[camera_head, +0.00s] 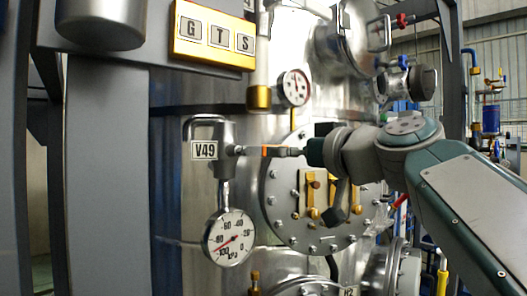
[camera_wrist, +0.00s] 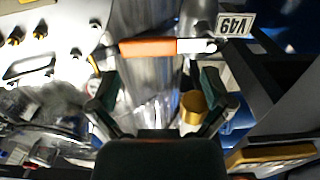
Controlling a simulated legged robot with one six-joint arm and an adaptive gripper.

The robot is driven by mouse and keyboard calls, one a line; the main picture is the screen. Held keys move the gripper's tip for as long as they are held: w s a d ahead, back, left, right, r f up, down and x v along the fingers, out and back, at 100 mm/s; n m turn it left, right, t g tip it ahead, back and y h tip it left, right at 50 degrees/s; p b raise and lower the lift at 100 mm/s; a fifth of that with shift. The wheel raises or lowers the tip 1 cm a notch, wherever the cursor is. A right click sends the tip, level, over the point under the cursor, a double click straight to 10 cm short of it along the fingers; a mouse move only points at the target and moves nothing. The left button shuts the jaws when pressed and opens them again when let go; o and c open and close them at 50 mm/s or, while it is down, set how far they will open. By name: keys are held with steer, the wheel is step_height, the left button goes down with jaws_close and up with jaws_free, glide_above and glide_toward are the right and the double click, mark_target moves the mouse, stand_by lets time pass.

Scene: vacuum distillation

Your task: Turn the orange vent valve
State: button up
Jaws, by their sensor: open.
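The orange vent valve handle (camera_wrist: 148,47) lies as a straight bar across the upper part of the wrist view. Its silver end joins a fitting beside the V49 label (camera_wrist: 236,25). In the head view only a short orange part of the handle (camera_head: 266,151) shows, right of the V49 label (camera_head: 204,150). My gripper (camera_wrist: 158,72) is open and empty, one finger on each side, with the handle just beyond the fingertips and roughly crosswise to them. I cannot tell whether a finger touches it. In the head view my arm reaches in from the right, with the gripper beside the handle.
A pressure gauge (camera_head: 229,237) hangs below the valve body, and another gauge (camera_head: 294,88) is above. A bolted round flange (camera_head: 285,217) with brass fittings stands behind my gripper. A grey column (camera_head: 108,180) and a yellow GTS sign (camera_head: 213,35) are at the left and top.

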steer(key=x, duration=0.2)
steer(key=d+x, duration=0.1)
steer(key=x, duration=0.1)
steer(key=shift+w+a, duration=0.15)
steer(key=shift+w, duration=0.25)
steer(key=shift+a, duration=0.1)
steer(key=shift+c, duration=0.6)
steer(key=c, duration=0.6)
steer(key=shift+d, duration=0.25)
steer(key=shift+c, duration=1.3)
